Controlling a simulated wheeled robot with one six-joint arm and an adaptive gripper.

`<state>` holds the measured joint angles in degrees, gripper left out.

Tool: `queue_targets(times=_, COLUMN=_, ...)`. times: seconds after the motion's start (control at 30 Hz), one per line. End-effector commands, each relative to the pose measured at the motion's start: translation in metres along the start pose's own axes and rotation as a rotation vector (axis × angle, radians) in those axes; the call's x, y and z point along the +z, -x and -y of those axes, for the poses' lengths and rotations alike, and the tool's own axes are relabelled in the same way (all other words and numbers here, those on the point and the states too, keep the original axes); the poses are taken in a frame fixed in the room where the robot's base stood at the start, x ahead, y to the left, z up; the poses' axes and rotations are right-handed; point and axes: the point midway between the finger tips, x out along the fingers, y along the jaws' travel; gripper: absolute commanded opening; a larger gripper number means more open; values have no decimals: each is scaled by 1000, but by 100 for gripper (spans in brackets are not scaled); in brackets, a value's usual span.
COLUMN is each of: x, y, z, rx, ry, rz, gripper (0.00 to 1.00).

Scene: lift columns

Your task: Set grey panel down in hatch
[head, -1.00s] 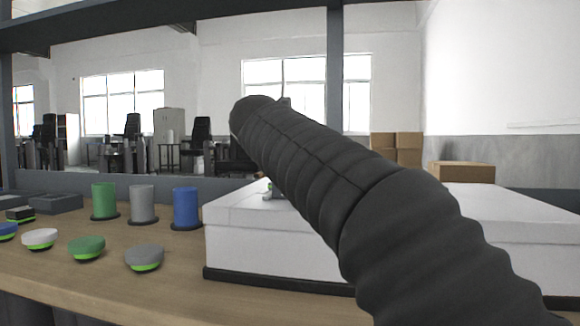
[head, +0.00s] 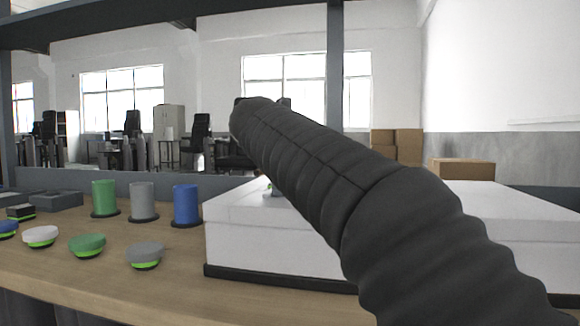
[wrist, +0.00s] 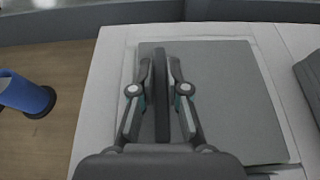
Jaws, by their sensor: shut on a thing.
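The grey panel (wrist: 225,110) is a flat square plate with a dark upright grip bar (wrist: 161,95) on it. In the wrist view it lies level over the top of the white box (wrist: 98,110), with white surface showing along its left and right sides. My gripper (wrist: 160,75) is shut on the bar from both sides. The hatch opening is covered by the panel, and I cannot tell whether the panel is seated or just above it. In the head view my dark sleeved arm hides the panel and most of the gripper over the white box (head: 270,245).
Green (head: 104,198), grey (head: 143,202) and blue (head: 186,205) cylinders stand left of the box on the wooden bench (head: 190,285). Several low round buttons, including a grey one (head: 145,253), sit in front of them. A dark object (wrist: 311,75) lies at the wrist view's right edge.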

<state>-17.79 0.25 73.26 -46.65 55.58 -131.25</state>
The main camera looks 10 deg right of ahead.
Motion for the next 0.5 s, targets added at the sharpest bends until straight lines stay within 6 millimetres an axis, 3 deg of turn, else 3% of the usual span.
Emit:
queue_targets(times=0.27, x=-1, y=0, z=0, rx=0, ry=0, rz=1, gripper=0)
queue_targets(times=0.3, x=-1, y=0, z=0, rx=0, ry=0, rz=1, gripper=24)
queue_targets(times=0.37, x=-1, y=0, z=0, rx=0, ry=0, rz=1, gripper=39)
queue_targets(times=0.4, x=-1, y=0, z=0, rx=0, ry=0, rz=1, gripper=43)
queue_targets(times=0.5, x=-1, y=0, z=0, rx=0, ry=0, rz=1, gripper=43)
